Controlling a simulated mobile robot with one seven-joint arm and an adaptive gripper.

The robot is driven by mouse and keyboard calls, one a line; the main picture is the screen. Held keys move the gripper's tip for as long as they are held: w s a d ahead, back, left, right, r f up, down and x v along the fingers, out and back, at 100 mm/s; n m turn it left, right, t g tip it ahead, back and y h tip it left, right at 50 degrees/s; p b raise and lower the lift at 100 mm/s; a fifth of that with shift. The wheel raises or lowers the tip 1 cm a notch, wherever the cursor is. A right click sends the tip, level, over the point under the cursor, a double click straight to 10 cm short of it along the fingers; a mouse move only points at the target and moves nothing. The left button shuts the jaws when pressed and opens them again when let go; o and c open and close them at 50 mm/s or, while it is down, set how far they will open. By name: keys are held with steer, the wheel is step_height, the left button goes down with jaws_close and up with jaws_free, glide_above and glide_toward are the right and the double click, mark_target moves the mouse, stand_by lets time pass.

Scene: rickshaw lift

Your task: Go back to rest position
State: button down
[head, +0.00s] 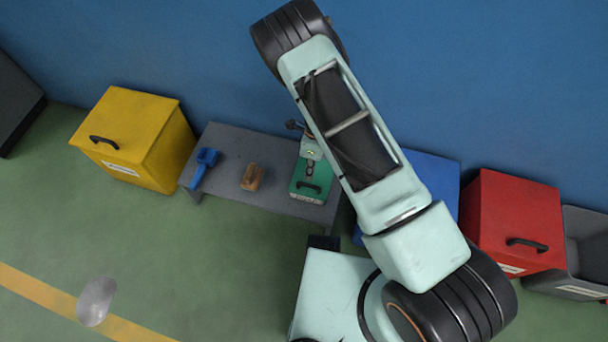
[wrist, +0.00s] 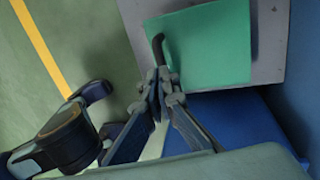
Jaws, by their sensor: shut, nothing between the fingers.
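My gripper (wrist: 160,78) is shut and empty, its fingertips pointing toward the green box. In the head view my gripper (head: 310,166) shows small beside my large arm link, over the back part of the box. The green box (head: 306,196) with a black handle stands at the right end of the grey table (head: 228,143). In the wrist view the green box (wrist: 212,48) fills the upper middle, and its handle (wrist: 157,44) lies just beyond my fingertips. I cannot tell the exact gap between them. My arm hides part of the table's right end.
A blue tool (head: 203,167) and a brown block (head: 252,177) lie on the table. A yellow box (head: 152,138) stands left; a blue box (head: 436,180), red box (head: 512,220) and grey bin (head: 588,240) stand right. A blue wall is behind; the left floor is open.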

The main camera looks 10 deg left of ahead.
steer(key=p+v, duration=0.2)
steer(key=v, duration=0.8)
steer(key=shift+s+r, duration=0.15)
steer(key=shift+r, duration=0.05)
steer(key=shift+d, duration=0.1)
